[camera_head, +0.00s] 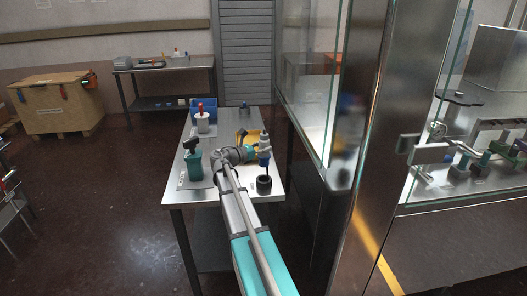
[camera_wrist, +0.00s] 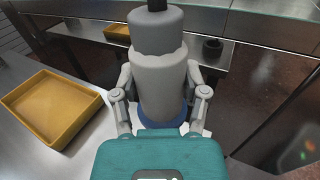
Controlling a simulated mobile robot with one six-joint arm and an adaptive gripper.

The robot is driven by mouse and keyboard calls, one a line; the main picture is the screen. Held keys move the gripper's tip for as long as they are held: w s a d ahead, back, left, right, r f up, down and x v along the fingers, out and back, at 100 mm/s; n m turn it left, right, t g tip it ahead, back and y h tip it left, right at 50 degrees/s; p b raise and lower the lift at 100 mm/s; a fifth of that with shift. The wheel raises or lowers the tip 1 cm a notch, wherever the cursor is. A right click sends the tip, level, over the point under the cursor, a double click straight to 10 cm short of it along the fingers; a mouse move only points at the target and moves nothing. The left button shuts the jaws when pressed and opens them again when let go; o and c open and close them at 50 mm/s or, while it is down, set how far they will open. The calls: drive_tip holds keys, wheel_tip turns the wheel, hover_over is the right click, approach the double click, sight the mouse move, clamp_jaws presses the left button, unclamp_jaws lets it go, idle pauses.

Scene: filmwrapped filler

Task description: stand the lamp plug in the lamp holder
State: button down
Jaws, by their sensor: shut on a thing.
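My gripper (camera_wrist: 160,95) is shut on the lamp plug (camera_wrist: 160,82), a grey stepped cylinder with a blue band at one end and a dark tip at the other. In the head view the plug (camera_head: 265,152) is held roughly upright above the right side of the table, with a thin dark part below it. A black ring-like cup (camera_head: 264,186), which looks like the lamp holder, stands on the table below the plug. The cup also shows in the wrist view (camera_wrist: 213,46), apart from the plug's body. I cannot tell whether the thin dark part touches it.
A glass cabinet (camera_head: 312,100) stands close on the right.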

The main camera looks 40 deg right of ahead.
idle(0.5)
drive_tip(key=shift+f+b, duration=4.7)
drive_tip(key=shift+s+f+b, duration=0.1)
drive_tip(key=shift+f+b, duration=0.25)
drive_tip(key=shift+b, duration=0.05)
unclamp_jaws()
drive_tip(key=shift+a, duration=0.1)
drive_tip(key=shift+w+a, duration=0.2)
drive_tip(key=shift+a, duration=2.8)
drive_tip(key=shift+w+a, duration=0.2)
drive_tip(key=shift+a, duration=2.75)
